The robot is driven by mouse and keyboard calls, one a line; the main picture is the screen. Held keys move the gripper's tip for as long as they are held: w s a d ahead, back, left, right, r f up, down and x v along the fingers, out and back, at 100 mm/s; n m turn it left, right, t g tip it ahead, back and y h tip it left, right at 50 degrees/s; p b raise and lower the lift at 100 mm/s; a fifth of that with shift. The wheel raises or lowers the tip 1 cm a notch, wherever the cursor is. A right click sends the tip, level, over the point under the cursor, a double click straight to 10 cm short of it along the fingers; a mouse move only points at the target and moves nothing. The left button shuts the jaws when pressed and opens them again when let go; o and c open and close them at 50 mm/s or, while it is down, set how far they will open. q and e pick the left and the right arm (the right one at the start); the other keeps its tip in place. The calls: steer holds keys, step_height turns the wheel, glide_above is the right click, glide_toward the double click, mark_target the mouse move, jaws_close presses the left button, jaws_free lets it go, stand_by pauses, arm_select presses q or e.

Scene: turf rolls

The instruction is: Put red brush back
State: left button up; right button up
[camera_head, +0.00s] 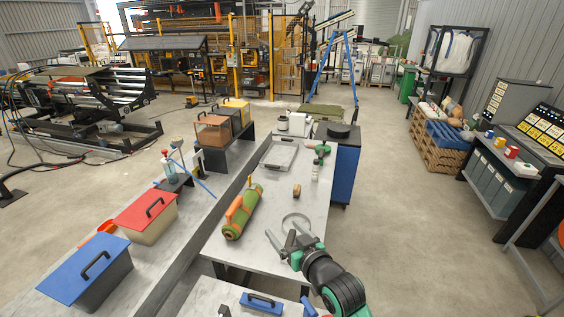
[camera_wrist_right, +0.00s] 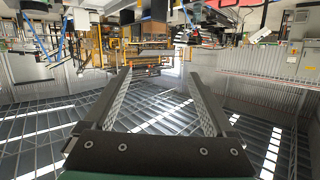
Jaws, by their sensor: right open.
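No red brush can be made out for certain. My right gripper (camera_head: 281,232) is open and empty above the near right part of the grey bench (camera_head: 226,258). In the right wrist view its two fingers stand wide apart with nothing between them (camera_wrist_right: 157,76). A blue object with a dark handle (camera_head: 262,303) lies at the near edge. My left gripper is not in view.
A green-and-orange roll (camera_head: 242,212) lies on the bench left of my gripper. A pale ring (camera_head: 296,218) is close to the gripper. A grey tray (camera_head: 280,154) and a green tool (camera_head: 319,148) are further back. A bin with a blue lid (camera_head: 84,267) stands left.

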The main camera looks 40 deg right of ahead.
steer(key=a+r+n+t+y, duration=0.1)
steer(key=a+r+t, duration=0.2)
steer(key=r, duration=0.7)
steer(key=a+r+n+t, duration=0.15)
steer(key=a+r, duration=0.25)
steer(key=r, duration=0.7)
steer(key=s+a+r+n+t+y, duration=0.1)
steer(key=s+a+r+t+y, duration=0.1)
steer(key=s+a+r+t, duration=0.2)
steer(key=s+a+r+n+t+y, duration=0.1)
steer(key=s+a+r+t, duration=0.3)
steer(key=s+r, duration=0.7)
step_height(320, 180, up, 7)
steer(key=shift+s+a+r+y, duration=0.15)
steer(key=shift+s+r+y, duration=0.1)
steer(key=shift+y, duration=0.55)
steer(key=shift+t, duration=0.25)
step_height(320, 180, up, 10)
steer(key=p, duration=1)
